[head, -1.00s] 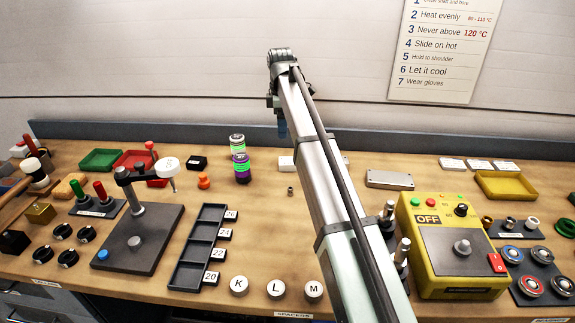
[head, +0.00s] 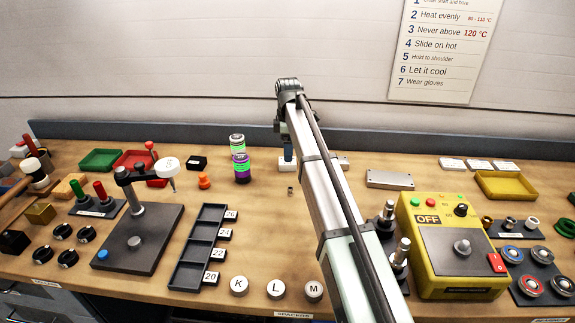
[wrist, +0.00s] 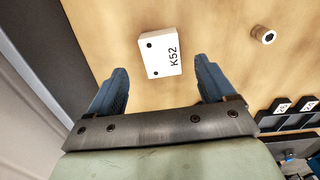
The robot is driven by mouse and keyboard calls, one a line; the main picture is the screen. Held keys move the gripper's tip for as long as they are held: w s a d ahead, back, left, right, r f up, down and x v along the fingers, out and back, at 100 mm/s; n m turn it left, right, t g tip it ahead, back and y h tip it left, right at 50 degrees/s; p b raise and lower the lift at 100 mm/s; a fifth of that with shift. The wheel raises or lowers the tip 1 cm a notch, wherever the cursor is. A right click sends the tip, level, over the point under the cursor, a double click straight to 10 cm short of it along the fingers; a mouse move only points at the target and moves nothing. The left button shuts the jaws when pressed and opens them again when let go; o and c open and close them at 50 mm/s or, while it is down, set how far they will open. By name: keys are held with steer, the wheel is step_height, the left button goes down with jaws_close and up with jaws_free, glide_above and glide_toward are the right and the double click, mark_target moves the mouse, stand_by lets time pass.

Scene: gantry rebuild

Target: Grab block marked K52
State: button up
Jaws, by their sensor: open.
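Most of the block lies beyond the fingertips, and nothing is held. In the head view my gripper (head: 287,151) hangs at the back of the bench, and its blue finger partly covers a white block (head: 281,163), which seems to be K52. Its marking cannot be read there.
A small metal ring (head: 290,190) lies in front of the block. Green-and-purple-banded canisters (head: 241,168) stand to the left. A dark compartment tray (head: 172,278) is at front left. A yellow OFF machine (head: 417,268) is at right. The back rail (head: 420,147) runs behind.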

mark_target(287, 164)
step_height(287, 164, down, 5)
steer(key=shift+s+d+r, duration=0.1)
steer(key=shift+d, duration=0.05)
steer(key=c, duration=1.2)
steer(key=shift+r, duration=0.1)
